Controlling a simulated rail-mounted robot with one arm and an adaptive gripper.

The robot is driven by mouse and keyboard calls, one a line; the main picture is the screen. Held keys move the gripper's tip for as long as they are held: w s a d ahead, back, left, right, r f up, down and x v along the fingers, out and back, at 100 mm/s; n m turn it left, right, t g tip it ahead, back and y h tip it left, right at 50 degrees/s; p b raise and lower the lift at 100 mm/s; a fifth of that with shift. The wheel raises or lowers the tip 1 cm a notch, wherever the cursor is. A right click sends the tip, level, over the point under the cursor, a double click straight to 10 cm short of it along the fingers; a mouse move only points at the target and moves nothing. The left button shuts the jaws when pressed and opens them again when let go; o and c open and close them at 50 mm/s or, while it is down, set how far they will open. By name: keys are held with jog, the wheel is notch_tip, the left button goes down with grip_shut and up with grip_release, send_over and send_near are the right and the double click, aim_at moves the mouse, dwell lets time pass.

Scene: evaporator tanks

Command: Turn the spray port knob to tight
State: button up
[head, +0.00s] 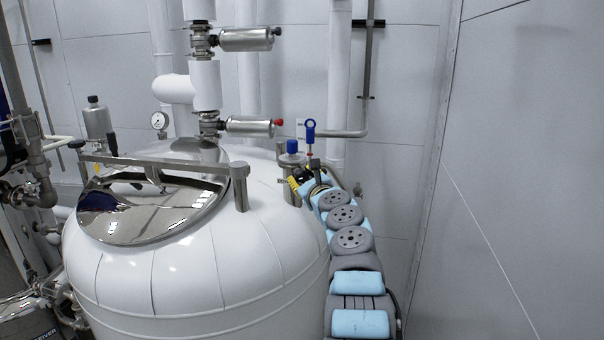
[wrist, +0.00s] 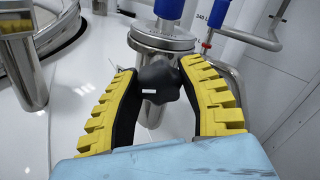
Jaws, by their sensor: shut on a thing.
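The spray port knob (wrist: 159,79) is a dark, lobed knob in the middle of the wrist view. It sits in front of a steel port fitting (wrist: 163,38) with a blue top. My gripper (wrist: 160,80) has its two yellow ridged fingers with black inner pads on either side of the knob, shut on it. In the head view my gripper (head: 296,186) is at the right side of the tank top, by the blue-capped port (head: 292,160). The knob is too small and hidden to make out in the head view.
The white tank (head: 190,265) with its polished hatch (head: 150,208) fills the left and middle. A steel post (head: 239,187) stands left of my gripper. A blue-handled valve (head: 310,132) and bent pipe (head: 345,133) are close by. The wall lies to the right.

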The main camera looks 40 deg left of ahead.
jog(key=shift+w+d+f+m+p, duration=0.15)
jog(key=shift+f+m+p, duration=0.15)
jog(key=shift+m+p, duration=0.1)
dwell(1.1)
dwell(0.4)
jog(key=o, duration=1.2)
jog(key=shift+r, duration=0.15)
jog(key=shift+d, duration=0.1)
jog(key=shift+s+d+r, duration=0.1)
jog(key=shift+s+d, duration=0.25)
jog(key=shift+d, duration=0.2)
jog(key=shift+v, duration=2.95)
jog(key=shift+s, duration=0.2)
